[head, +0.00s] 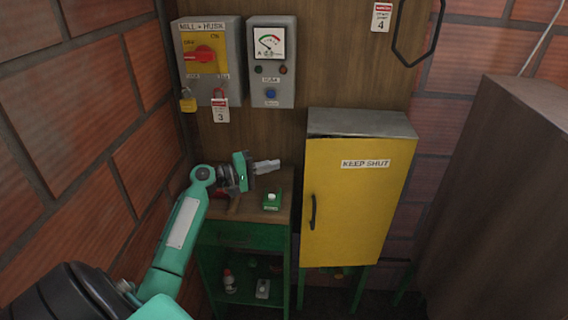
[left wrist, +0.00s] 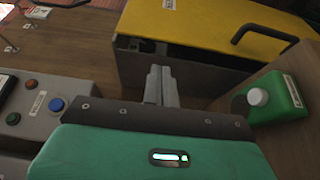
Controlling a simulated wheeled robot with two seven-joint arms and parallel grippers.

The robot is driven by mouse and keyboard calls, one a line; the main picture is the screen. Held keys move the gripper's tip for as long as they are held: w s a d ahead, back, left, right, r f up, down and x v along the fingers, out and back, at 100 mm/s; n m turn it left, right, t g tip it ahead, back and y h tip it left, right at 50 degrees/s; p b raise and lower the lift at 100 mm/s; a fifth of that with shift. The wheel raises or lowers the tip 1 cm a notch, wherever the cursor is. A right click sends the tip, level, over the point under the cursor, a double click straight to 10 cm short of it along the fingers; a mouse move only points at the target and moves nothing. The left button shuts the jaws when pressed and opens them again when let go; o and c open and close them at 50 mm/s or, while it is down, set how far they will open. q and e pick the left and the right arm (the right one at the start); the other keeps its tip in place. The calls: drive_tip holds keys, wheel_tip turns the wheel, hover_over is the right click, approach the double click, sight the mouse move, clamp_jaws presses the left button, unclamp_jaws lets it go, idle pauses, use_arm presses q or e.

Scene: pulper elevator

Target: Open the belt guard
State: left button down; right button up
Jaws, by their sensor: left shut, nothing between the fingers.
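The belt guard is a yellow panel (head: 350,205) labelled KEEP SHUT on a grey-topped box at the centre right, with a black vertical handle (head: 312,212) near its left edge. In the left wrist view the yellow panel (left wrist: 215,25) and handle (left wrist: 262,32) show at the top. A dark strip with small dark fittings (left wrist: 140,45) runs beneath the panel edge; I cannot tell whether the panel is ajar. My left gripper (head: 277,164) is shut and empty, left of the box and above the shelf. Its fingers (left wrist: 160,85) point towards the grey box side. My right gripper is not in view.
A green container with a white cap (head: 271,198) stands on the shelf top (head: 240,212) below my left gripper. A switch box (head: 208,60) and a meter box (head: 271,62) hang above. A brown cabinet (head: 500,200) stands at right, a brick wall (head: 80,120) at left.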

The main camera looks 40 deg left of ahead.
use_arm(q)
drive_tip(key=p+x, duration=0.3)
drive_tip(key=x, duration=0.6)
drive_tip(key=shift+d, duration=0.15)
